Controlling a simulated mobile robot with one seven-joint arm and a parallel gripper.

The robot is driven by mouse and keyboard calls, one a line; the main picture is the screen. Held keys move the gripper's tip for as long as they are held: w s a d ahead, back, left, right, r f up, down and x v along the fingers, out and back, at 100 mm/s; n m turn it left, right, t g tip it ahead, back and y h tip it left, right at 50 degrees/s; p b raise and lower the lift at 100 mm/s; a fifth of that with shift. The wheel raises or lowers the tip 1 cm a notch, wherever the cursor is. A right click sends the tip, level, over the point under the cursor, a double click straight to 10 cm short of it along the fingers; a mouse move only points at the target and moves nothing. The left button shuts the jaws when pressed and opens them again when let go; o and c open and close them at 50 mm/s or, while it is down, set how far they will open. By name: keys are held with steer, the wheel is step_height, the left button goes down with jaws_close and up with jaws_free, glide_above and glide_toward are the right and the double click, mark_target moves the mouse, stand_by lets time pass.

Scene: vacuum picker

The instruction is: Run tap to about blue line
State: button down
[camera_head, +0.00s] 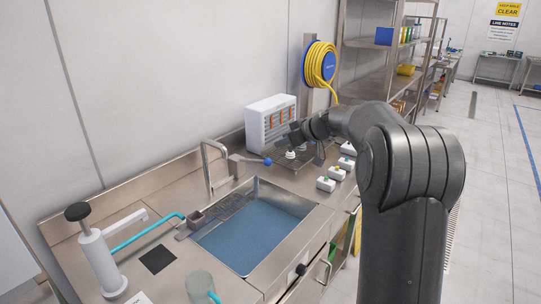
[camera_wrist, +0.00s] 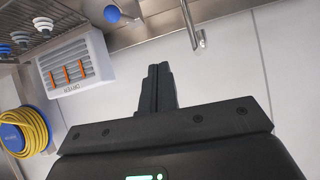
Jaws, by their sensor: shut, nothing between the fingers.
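The tap (camera_head: 207,165) is a bent metal spout at the back edge of the sink (camera_head: 313,199). A lever with a blue ball end (camera_head: 267,161) sticks out to the right of it. The sink's basin looks blue inside; I cannot tell a separate blue line or whether water runs. My gripper (camera_head: 291,134) is shut and empty, beyond the lever to the right, near the white dryer box. In the wrist view my gripper's fingers (camera_wrist: 158,70) are together, with the blue ball (camera_wrist: 112,13) above left of them and part of the tap (camera_wrist: 199,40) above right.
The white dryer box (camera_head: 268,122) with orange bars stands against the wall behind my gripper. A yellow hose reel (camera_head: 320,65) hangs beyond it. Several small white button boxes (camera_head: 336,172) sit on the counter's right. A white pump dispenser (camera_head: 98,262) and a grey cylinder (camera_head: 199,287) stand at front left.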

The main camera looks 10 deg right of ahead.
steer(key=w+d+f+n+t, duration=0.1)
steer(key=w+d+f, duration=0.2)
steer(key=w, duration=0.4)
steer(key=shift+w+d+y, duration=0.15)
steer(key=shift+d+y, duration=0.05)
steer(key=shift+y, duration=0.2)
steer(key=shift+f, duration=0.1)
glide_above(271, 163)
steer(key=f, duration=0.4)
steer(key=shift+a, duration=0.25)
step_height(271, 163, down, 3)
steer(key=shift+d+f, duration=0.2)
steer(key=shift+f, duration=0.4)
